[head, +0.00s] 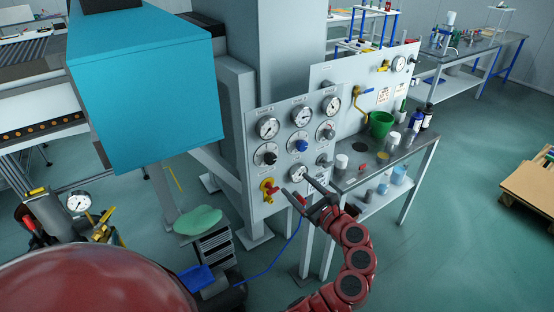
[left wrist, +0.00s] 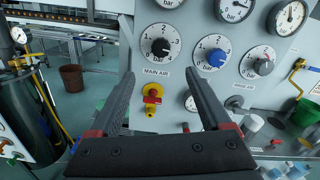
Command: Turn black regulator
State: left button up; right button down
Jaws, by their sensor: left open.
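The black regulator (head: 270,158) is a round black knob on a white dial, low on the left side of the grey upright panel (head: 285,120). In the left wrist view the black regulator (left wrist: 160,47) shows above the label MAIN AIR, just beyond the fingertips. My left gripper (head: 296,186) is open and empty in front of the panel's lower part, below and right of the knob in the head view. In the left wrist view the left gripper (left wrist: 158,73) has its fingers wide apart, not touching the knob. My right gripper is not in view.
A blue knob (left wrist: 216,58) and a grey knob (left wrist: 262,66) sit right of the black one. A yellow valve with a red handle (left wrist: 152,95) is below it. Gauges (head: 267,127) line the panel top. A bench (head: 409,150) with a green bucket (head: 381,124) stands at right.

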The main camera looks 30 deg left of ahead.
aim_at(273, 160)
pick_arm(q)
jog(key=p+x, duration=0.2)
jog(key=x, duration=1)
jog(key=shift+w+a+r+p, duration=0.1)
jog(key=shift+a+r+p, duration=0.1)
jog(key=shift+p, duration=0.15)
jog(key=shift+w+a+f, duration=0.15)
jog(key=shift+w+a, duration=0.1)
jog(key=shift+a, duration=0.15)
grip_shut()
jog(key=shift+f+n+b, duration=0.15)
jog(key=shift+n+b, duration=0.45)
jog(key=shift+b, duration=0.1)
jog(key=n+b, duration=1.5)
jog(key=b, duration=0.5)
jog(key=shift+w+d, duration=0.1)
jog(key=shift+n+b, duration=1.25)
jog(key=shift+n, duration=0.05)
